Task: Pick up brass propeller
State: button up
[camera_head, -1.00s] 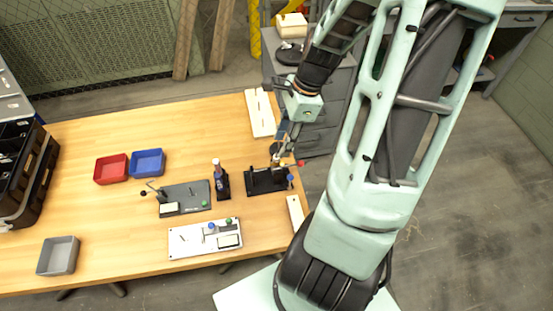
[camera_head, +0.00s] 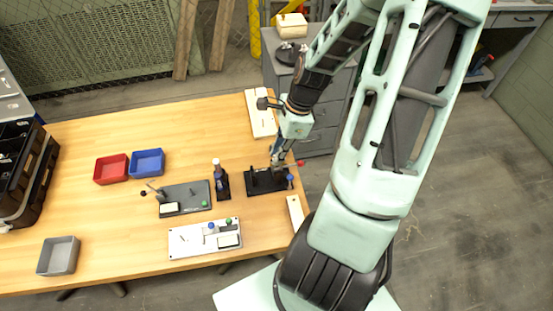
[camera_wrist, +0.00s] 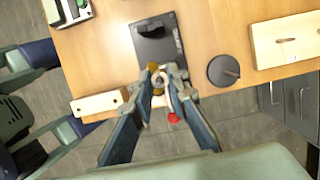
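My gripper (camera_wrist: 161,73) is over the right edge of the table, pointing down at the black stand. Its two fingers are apart in the wrist view. A small gold-brown piece (camera_wrist: 152,67), which looks like the brass propeller, shows between the fingertips near the stand's edge; whether a finger touches it is unclear. A pale part and a red knob (camera_wrist: 173,118) lie below it in that view. The black stand (camera_wrist: 149,28) also shows in the head view (camera_head: 262,187), with the red knob (camera_head: 300,163) and a blue knob (camera_head: 290,178) at its right. The propeller is not clear in the head view.
A dark round disc (camera_wrist: 223,70) with a rod lies right of the stand in the wrist view. A pale board (camera_head: 261,113) lies behind. A dark bottle holder (camera_head: 222,185), grey fixture (camera_head: 186,197) and white plate (camera_head: 204,238) stand left. Bins are farther left.

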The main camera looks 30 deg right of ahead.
grip_shut()
jog(key=shift+r, duration=0.15)
jog(key=shift+r, duration=0.35)
notch_tip(320, 180, up, 9)
jog(key=shift+p, duration=0.3)
jog(key=shift+s, duration=0.1)
